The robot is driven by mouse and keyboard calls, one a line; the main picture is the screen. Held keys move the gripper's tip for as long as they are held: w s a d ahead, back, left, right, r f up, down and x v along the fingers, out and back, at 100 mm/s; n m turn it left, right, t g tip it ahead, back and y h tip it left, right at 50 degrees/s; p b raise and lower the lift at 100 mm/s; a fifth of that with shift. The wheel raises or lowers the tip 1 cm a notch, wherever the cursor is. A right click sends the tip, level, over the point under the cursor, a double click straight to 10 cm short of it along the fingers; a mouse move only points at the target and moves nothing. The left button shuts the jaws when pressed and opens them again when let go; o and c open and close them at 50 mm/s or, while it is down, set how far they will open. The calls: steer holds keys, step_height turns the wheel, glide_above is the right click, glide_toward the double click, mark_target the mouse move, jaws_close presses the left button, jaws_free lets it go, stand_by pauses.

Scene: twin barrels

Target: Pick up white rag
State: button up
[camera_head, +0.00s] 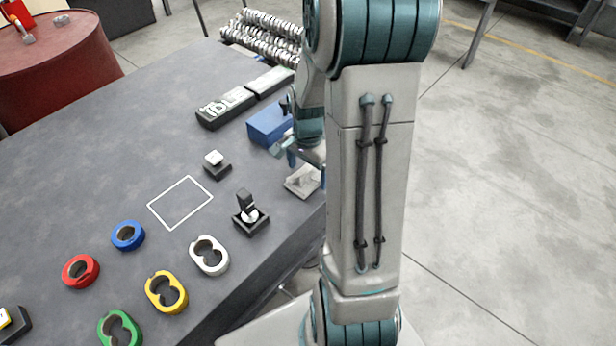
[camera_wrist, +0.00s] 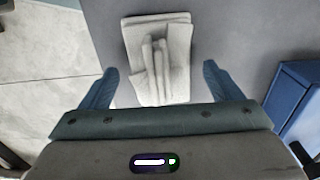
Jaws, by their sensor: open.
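The white rag (camera_wrist: 159,55) lies folded on the grey table, with raised folds in its middle. It is in the upper middle of the wrist view, ahead of my gripper (camera_wrist: 158,84). The two blue fingers stand wide apart, and the rag's near end lies between them. The gripper is open and holds nothing. In the head view the rag (camera_head: 302,181) lies near the table's right edge, partly hidden by my arm. My gripper (camera_head: 300,158) is just behind and above it there, also partly hidden by my arm.
A blue box (camera_head: 269,124) stands close to my gripper and shows at right in the wrist view (camera_wrist: 298,100). A black holder (camera_head: 250,217) and a small block (camera_head: 216,165) are left of the rag. Coloured rings and a red barrel (camera_head: 62,65) are farther left.

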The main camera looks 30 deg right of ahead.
mark_target(311, 169)
steer(key=shift+f, duration=0.2)
steer(key=c, duration=1.2)
steer(key=shift+r, duration=0.5)
steer(key=r, duration=0.4)
steer(key=shift+s+d+p, duration=0.3)
steer(key=shift+d, duration=0.05)
steer(key=s+d+r, duration=0.4)
steer(key=s+d, duration=0.1)
steer(key=s+d+r, duration=0.2)
steer(key=s, duration=0.1)
steer(key=shift+d, duration=0.15)
